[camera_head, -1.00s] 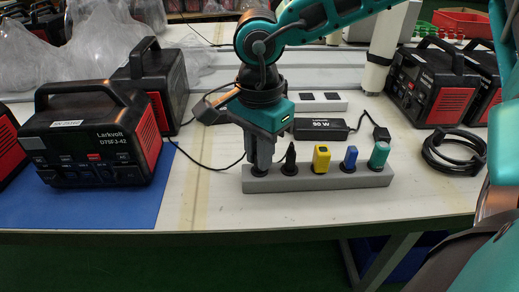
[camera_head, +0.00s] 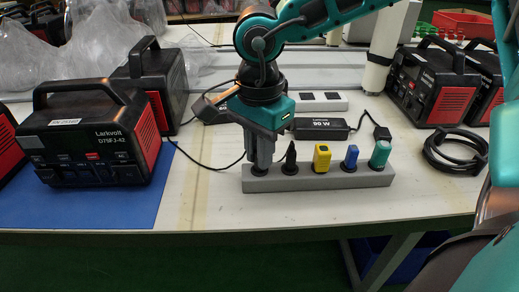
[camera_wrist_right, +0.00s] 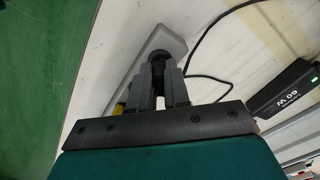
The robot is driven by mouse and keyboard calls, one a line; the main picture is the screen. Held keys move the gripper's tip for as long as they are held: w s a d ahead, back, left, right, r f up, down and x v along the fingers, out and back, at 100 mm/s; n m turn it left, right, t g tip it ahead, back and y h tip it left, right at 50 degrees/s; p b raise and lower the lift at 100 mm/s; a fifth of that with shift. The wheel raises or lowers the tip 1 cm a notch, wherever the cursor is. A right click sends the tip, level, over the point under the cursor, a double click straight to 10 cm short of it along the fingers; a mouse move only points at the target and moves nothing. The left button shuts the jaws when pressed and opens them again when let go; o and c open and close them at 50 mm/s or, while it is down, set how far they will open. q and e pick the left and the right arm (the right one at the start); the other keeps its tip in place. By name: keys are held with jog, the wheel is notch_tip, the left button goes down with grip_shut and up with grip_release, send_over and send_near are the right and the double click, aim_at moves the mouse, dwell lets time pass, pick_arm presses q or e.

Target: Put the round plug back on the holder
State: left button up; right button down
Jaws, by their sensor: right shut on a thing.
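The grey holder (camera_head: 335,180) is a long strip near the table's front edge, with a row of plugs standing in it. My right gripper (camera_head: 261,165) points down at the holder's left end. It is shut on the dark round plug (camera_wrist_right: 159,62), which shows between the fingers in the right wrist view. The plug is at the holder's end slot; the fingers hide most of it, and I cannot tell whether it is fully seated. The holder also shows in the wrist view (camera_wrist_right: 172,38). My left gripper is not in view.
A black plug (camera_head: 290,160), yellow plug (camera_head: 322,158), blue plug (camera_head: 351,157) and green plug (camera_head: 380,154) stand to the right. Behind are a black adapter (camera_head: 320,128) and a power strip (camera_head: 322,101). A power station (camera_head: 95,140) stands on a blue mat (camera_head: 95,212). A coiled cable (camera_head: 455,152) lies right.

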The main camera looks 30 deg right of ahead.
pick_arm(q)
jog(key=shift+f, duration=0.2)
pick_arm(e)
jog(key=shift+f, duration=0.1)
jog(key=c, duration=1)
grip_release()
pick_arm(q)
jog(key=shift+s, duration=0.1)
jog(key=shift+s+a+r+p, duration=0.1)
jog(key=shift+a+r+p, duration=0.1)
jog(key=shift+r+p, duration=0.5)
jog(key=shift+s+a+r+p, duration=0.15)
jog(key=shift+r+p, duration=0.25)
jog(key=shift+p, duration=0.45)
pick_arm(e)
jog(key=shift+r, duration=6.5)
